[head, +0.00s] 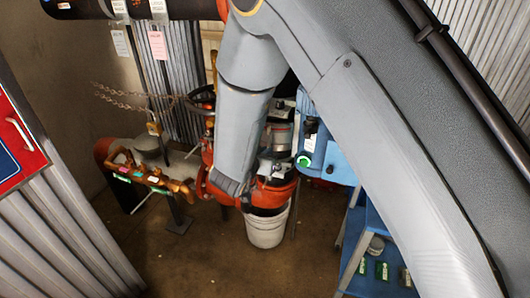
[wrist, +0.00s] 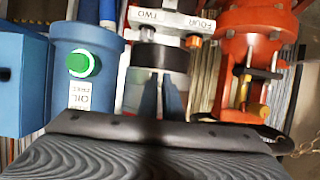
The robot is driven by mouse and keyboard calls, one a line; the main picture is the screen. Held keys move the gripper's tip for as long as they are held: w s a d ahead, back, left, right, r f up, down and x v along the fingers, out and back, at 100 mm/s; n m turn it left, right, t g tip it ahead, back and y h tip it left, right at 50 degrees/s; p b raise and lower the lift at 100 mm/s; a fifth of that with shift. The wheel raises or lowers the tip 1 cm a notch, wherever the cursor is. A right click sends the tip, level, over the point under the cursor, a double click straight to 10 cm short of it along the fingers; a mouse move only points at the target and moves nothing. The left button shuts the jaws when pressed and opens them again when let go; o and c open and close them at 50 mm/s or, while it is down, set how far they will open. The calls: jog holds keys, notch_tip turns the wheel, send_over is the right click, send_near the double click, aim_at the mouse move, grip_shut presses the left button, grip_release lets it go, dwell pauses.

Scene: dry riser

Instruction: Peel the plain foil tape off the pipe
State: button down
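A dark pipe (head: 88,9) runs across the top left of the head view. Two pale patches sit on it, a left patch (head: 119,8) and a right patch (head: 158,7). I cannot tell which, if either, is the plain foil tape. The pipe does not clearly show in the wrist view. My gripper (wrist: 163,90) points at a black cylinder below a white labelled block, well away from the pipe. Its two bluish fingers are close together, and I see nothing held between them. Whether they are fully shut is unclear. In the head view my arm mostly hides the gripper.
A blue housing with a green button (wrist: 83,64) is left of my gripper, and a red valve body (wrist: 250,60) is right. A white bucket (head: 265,228) stands on the floor. A blue shelf (head: 370,262) is at right.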

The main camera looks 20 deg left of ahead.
jog(key=shift+s, duration=0.25)
dwell(0.3)
jog(key=s+p, duration=0.4)
jog(key=s, duration=0.4)
jog(key=shift+s+a, duration=0.25)
jog(key=shift+a, duration=0.1)
dwell(0.5)
dwell(0.4)
